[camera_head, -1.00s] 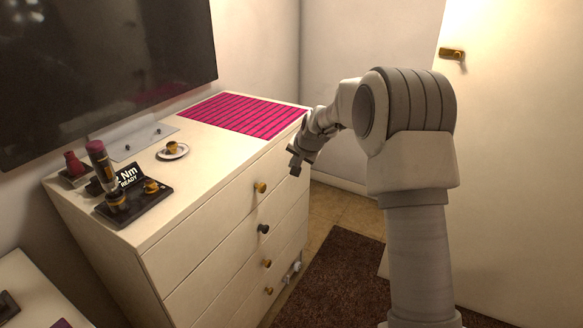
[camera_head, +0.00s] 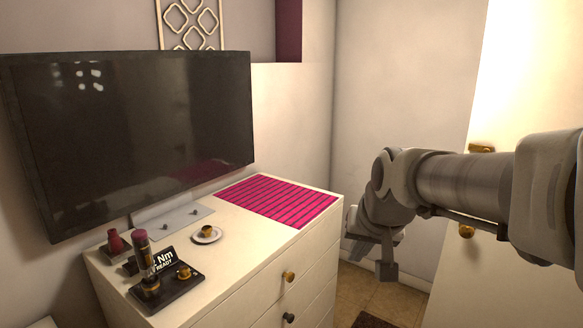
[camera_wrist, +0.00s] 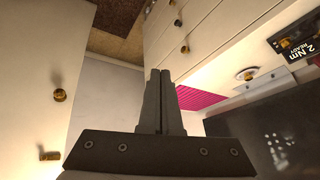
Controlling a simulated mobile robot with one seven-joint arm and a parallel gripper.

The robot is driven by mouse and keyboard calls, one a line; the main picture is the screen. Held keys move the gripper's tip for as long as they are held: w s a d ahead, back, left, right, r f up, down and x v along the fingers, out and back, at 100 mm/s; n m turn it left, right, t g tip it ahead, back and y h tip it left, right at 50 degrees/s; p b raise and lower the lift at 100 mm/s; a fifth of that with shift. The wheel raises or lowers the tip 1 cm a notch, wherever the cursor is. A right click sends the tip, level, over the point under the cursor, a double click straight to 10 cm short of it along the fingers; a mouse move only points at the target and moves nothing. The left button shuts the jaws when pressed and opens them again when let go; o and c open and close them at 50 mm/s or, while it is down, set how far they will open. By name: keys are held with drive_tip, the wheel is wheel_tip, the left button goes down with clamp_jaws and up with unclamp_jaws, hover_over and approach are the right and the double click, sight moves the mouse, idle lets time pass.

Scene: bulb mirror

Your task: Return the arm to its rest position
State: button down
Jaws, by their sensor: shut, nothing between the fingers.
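My gripper (camera_wrist: 159,102) is shut and empty, its two fingers pressed together in the wrist view. In the head view my gripper (camera_head: 386,270) hangs at the end of my bent arm, in the air to the right of the white dresser (camera_head: 262,290). It touches nothing that I can see. My arm reaches in from the right edge, in front of the door. The dresser also shows in the wrist view (camera_wrist: 205,32), beyond the fingers.
A pink striped mat (camera_head: 277,200), a saucer with a brass knob (camera_head: 207,235) and a black "Nm READY" device (camera_head: 168,284) are on the dresser. A TV (camera_head: 140,130) hangs behind. A cream door (camera_head: 450,290) stands at right. Floor shows between dresser and door.

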drive_tip(key=s+d+r+n+p, duration=0.1)
drive_tip(key=s+d+p, duration=0.1)
drive_tip(key=s, duration=1.6)
drive_tip(key=shift+s+d+n+g+h+p, duration=0.2)
drive_tip(key=shift+n+g+h+p, duration=0.1)
drive_tip(key=shift+n+h+p, duration=0.15)
drive_tip(key=shift+r, duration=0.1)
